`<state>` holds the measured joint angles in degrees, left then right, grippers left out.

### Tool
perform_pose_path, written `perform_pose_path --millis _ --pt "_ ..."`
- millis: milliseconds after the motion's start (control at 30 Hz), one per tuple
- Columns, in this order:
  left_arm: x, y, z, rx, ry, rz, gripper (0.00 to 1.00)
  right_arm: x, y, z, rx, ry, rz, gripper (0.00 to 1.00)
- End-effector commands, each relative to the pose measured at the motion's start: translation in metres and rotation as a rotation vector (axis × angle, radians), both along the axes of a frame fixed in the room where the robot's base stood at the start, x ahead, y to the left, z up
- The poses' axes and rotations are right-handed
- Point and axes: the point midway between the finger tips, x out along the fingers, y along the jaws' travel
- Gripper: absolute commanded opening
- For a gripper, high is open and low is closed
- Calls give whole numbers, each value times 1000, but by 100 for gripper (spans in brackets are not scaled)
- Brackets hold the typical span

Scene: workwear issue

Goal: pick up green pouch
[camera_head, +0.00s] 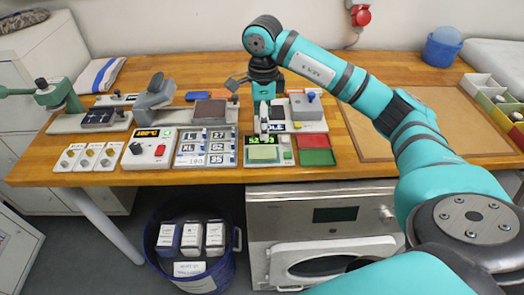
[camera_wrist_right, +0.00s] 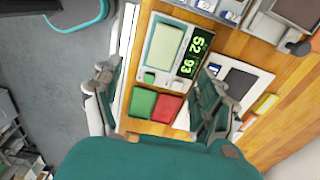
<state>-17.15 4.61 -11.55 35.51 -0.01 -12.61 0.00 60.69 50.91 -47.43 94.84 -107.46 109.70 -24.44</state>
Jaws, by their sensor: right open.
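A flat green rectangle (camera_head: 313,142) lies on the wooden table beside a red one (camera_head: 317,157). In the right wrist view, the green rectangle (camera_wrist_right: 142,103) shows between my fingers, further along the view direction; I cannot tell whether it is a pouch or a pad. A scale (camera_wrist_right: 148,77) with a pale green pan (camera_wrist_right: 164,47) and lit digits lies next to it. My right gripper (camera_head: 264,130) is open and points down above the scale area. My left gripper is not visible.
The table (camera_head: 220,175) holds label boards (camera_head: 205,147), a red-buttoned control box (camera_head: 150,148) and presses at left. A framed board (camera_head: 440,120) is at right, beside a divided bin (camera_head: 492,100). A blue bin (camera_head: 230,262) with cartons stands below on the floor.

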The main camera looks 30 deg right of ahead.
Motion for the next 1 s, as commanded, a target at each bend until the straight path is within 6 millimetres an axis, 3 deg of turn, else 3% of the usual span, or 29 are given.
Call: perform_pose_path --millis 133,300,533,800,1000 --pt "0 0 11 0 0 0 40 -1 0 -31 1 5 0 75" --pt "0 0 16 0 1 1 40 0 0 -55 2 2 0 75" --pt "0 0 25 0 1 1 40 2 0 -71 3 4 0 75" --pt "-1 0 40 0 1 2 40 7 -2 -108 3 2 0 75" --pt "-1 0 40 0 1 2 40 8 -2 -114 2 -1 0 75"
